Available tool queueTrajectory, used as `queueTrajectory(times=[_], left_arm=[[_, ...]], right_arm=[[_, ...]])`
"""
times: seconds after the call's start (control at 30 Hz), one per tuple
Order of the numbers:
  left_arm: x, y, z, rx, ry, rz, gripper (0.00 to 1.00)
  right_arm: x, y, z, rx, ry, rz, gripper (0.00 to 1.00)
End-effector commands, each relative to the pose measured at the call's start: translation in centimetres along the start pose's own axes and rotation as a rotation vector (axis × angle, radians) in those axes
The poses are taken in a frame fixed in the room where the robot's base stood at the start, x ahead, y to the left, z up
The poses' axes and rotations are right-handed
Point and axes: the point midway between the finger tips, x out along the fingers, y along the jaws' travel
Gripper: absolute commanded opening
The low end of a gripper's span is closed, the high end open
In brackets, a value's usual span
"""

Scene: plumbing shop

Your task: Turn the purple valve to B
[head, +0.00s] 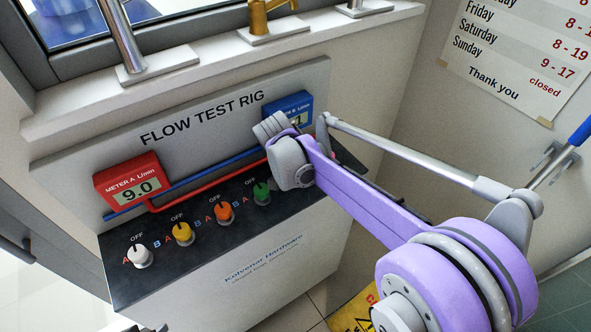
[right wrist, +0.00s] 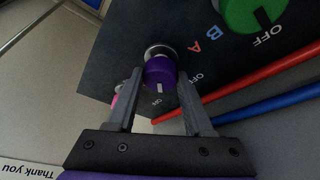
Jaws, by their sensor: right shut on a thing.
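In the right wrist view the purple valve (right wrist: 160,72) is a round knob on a metal collar on the dark panel. Its white pointer mark faces down in the picture, turned away from the A beside it and off the line to its OFF label. My right gripper (right wrist: 159,80) is shut on this valve, one finger on each side. Its B letter is not visible. In the head view my right arm hides the purple valve and the fingertips. My left gripper is in neither view.
The green valve (head: 262,193) sits beside it, with orange (head: 225,213), yellow (head: 183,233) and white (head: 140,255) valves further left. A pink valve (right wrist: 116,97) is partly hidden behind a finger. Red meter A (head: 128,182) reads 9.0; blue meter B (head: 290,105) is partly covered.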

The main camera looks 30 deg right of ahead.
Motion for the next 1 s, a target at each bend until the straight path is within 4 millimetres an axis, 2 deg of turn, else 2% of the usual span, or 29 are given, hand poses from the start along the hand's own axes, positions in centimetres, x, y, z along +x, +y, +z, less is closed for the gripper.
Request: queueTrajectory(times=[0.4,0.97,1.0], left_arm=[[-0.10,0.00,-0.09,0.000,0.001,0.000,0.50],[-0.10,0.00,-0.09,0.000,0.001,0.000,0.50],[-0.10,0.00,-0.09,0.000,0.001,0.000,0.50]], right_arm=[[0.00,-0.18,-0.02,0.180,-0.006,0.075,0.00],[0.01,-0.17,-0.02,0.208,-0.007,0.086,0.00],[0.02,-0.17,-0.02,0.208,-0.007,0.086,0.57]])
